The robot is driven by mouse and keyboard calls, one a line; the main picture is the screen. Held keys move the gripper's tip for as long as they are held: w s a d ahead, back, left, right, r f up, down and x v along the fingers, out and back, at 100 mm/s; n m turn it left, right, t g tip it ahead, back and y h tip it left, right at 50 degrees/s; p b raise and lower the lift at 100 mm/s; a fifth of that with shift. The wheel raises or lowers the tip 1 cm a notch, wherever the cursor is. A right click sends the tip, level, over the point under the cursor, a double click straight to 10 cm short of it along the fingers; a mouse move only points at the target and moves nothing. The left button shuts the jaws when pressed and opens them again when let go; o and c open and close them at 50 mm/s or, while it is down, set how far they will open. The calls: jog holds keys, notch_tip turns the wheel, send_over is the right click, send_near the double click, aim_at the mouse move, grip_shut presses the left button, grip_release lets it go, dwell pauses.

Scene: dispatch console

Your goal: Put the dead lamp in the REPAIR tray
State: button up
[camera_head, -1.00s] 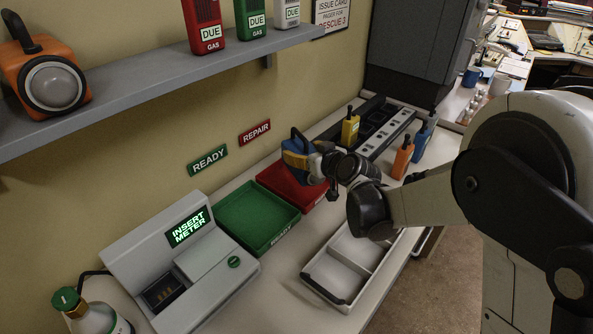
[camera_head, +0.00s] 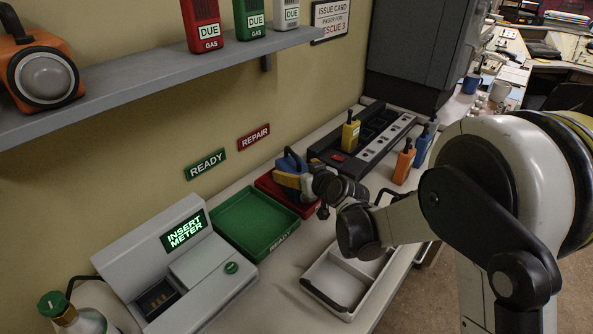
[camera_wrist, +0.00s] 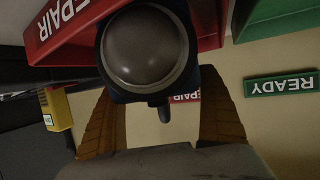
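The blue lamp (camera_head: 291,163) is at the red REPAIR tray (camera_head: 309,211), low over it or inside it; I cannot tell whether it touches the tray floor. In the wrist view the lamp (camera_wrist: 146,50) shows its round grey lens and dark body between my two tan fingers. My gripper (camera_head: 290,180) is shut on the lamp, a finger on each side. The red tray (camera_wrist: 75,35) shows behind the lamp in the wrist view. My gripper and the lamp hide much of the tray in the head view.
The green READY tray (camera_head: 254,222) stands left of the red tray, beside the grey meter station (camera_head: 185,265). A white divided tray (camera_head: 345,285) lies in front. A charger rack (camera_head: 365,140) and yellow, orange and blue radios stand beyond. An orange lamp (camera_head: 40,75) is on the shelf.

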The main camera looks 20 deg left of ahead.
jog(key=shift+r, duration=0.15)
jog(key=shift+s+d+r+p, duration=0.15)
jog(key=shift+p, duration=0.15)
jog(key=p+v, duration=0.2)
jog(key=v, duration=0.9)
jog(key=shift+s+d+p, duration=0.2)
jog(key=shift+p, duration=0.15)
jog(key=shift+r, duration=0.15)
jog(key=s+d+r+m+h, duration=0.2)
jog(key=s+d+r, duration=0.1)
jog(key=d, duration=0.4)
jog(key=s+d+r+m+h, duration=0.1)
jog(key=s+d+r+h, duration=0.15)
jog(key=d, duration=0.55)
jog(key=s+d+m+g+h, duration=0.2)
jog(key=s+d+m+h, duration=0.3)
jog(key=s+d, duration=1.2)
jog(key=shift+d+m+g, duration=0.3)
jog(key=shift+d+m, duration=0.2)
